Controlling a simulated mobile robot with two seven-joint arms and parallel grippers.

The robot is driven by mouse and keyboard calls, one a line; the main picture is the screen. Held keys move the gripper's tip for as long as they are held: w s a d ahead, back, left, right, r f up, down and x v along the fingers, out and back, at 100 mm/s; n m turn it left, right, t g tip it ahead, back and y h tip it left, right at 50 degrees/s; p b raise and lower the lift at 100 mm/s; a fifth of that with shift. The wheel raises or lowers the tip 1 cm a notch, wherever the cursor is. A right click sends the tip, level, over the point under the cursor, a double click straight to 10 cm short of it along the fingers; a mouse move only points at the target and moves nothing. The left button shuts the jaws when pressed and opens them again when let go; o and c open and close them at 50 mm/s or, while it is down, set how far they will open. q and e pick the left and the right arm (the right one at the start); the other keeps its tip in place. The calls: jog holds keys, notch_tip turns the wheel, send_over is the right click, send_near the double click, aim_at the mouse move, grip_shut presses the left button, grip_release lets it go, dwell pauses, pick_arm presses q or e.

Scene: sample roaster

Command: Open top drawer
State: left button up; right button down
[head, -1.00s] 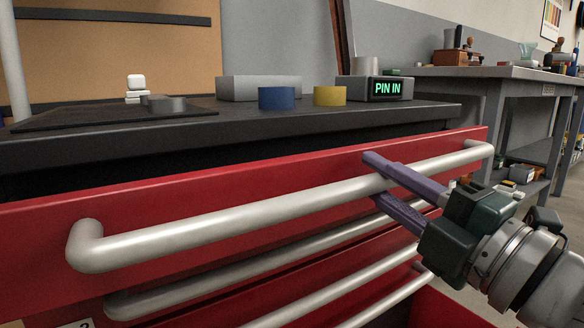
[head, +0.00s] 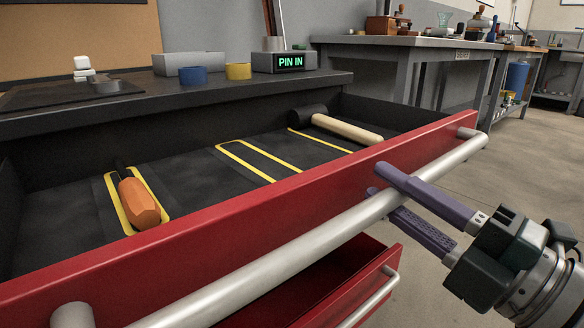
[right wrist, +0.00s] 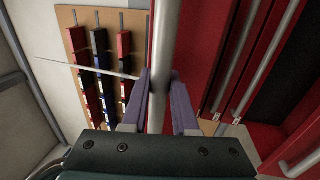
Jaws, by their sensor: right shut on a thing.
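The red top drawer (head: 270,205) is pulled well out from under the dark worktop, and its inside shows in the head view. Its long grey bar handle (head: 290,255) runs across the front. My right gripper (head: 385,185) is shut on this handle near its right end, one purple finger above the bar and one below. In the right wrist view the handle (right wrist: 161,60) passes between the two fingers (right wrist: 161,100). In the drawer lie an orange-handled tool (head: 138,203) at the left and a mallet with a pale handle (head: 345,128) at the back right. My left gripper is not in view.
A lower red drawer (head: 345,300) is partly open beneath. A grey workbench (head: 420,42) stands behind; the floor at right is clear.

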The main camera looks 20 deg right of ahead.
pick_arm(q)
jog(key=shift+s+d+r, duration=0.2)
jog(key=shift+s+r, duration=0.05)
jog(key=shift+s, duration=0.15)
pick_arm(e)
jog(key=shift+v, duration=1)
jog(key=shift+r, duration=0.25)
jog(key=c, duration=0.7)
grip_release()
pick_arm(q)
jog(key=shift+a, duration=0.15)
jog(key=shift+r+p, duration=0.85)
jog(key=shift+p, duration=0.1)
pick_arm(e)
jog(key=v, duration=1)
